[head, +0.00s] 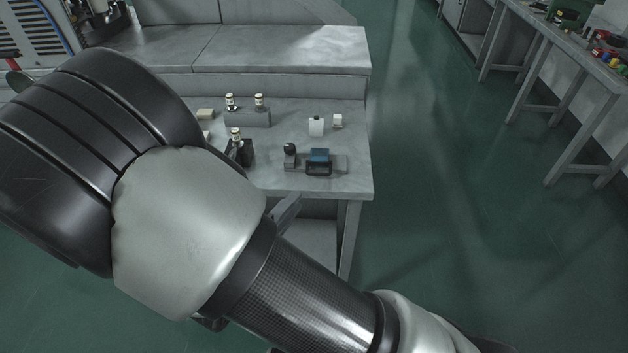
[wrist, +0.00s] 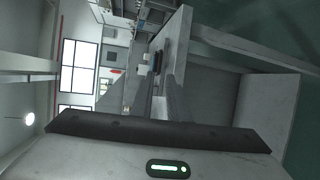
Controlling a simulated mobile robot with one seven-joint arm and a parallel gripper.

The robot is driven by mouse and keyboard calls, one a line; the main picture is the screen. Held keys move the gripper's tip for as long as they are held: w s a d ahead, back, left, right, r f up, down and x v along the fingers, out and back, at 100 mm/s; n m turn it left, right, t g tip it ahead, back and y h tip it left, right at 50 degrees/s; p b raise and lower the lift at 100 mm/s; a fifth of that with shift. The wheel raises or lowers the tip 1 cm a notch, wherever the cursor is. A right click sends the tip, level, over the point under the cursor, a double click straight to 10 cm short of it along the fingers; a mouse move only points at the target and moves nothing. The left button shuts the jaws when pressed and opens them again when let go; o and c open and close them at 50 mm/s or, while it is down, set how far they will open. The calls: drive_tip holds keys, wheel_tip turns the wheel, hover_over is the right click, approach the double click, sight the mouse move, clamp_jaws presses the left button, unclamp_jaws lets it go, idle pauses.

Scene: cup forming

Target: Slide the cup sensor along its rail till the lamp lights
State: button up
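A blue-topped dark block (head: 319,157) sits on a flat grey rail base (head: 339,164) near the right front of the grey bench; it looks like the cup sensor. A dark round-topped piece (head: 290,150) stands at the rail's left end; I cannot tell whether it is the lamp, and no lit lamp shows there. My gripper (wrist: 158,98) shows two grey fingers apart with nothing between them. It is short of the bench, with the dark block (wrist: 158,62) ahead between the fingers in the wrist view. In the head view my arm hides most of the gripper.
On the bench (head: 350,185), a grey block (head: 247,118) bears two small cylinders. A dark stand (head: 240,152) with another cylinder is left of the rail. A white bottle (head: 316,127) and a small pale block (head: 337,121) stand behind the rail. Open floor lies to the right.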

sight(317, 174)
drive_tip(key=b+x, duration=0.2)
drive_tip(key=x, duration=0.9)
drive_tip(key=shift+w+d, duration=0.1)
clamp_jaws()
drive_tip(key=shift+f, duration=0.1)
idle(0.9)
drive_tip(key=shift+a+r+p, duration=0.2)
drive_tip(key=shift+r+p, duration=0.05)
drive_tip(key=shift+p, duration=0.9)
drive_tip(key=shift+f, duration=0.3)
unclamp_jaws()
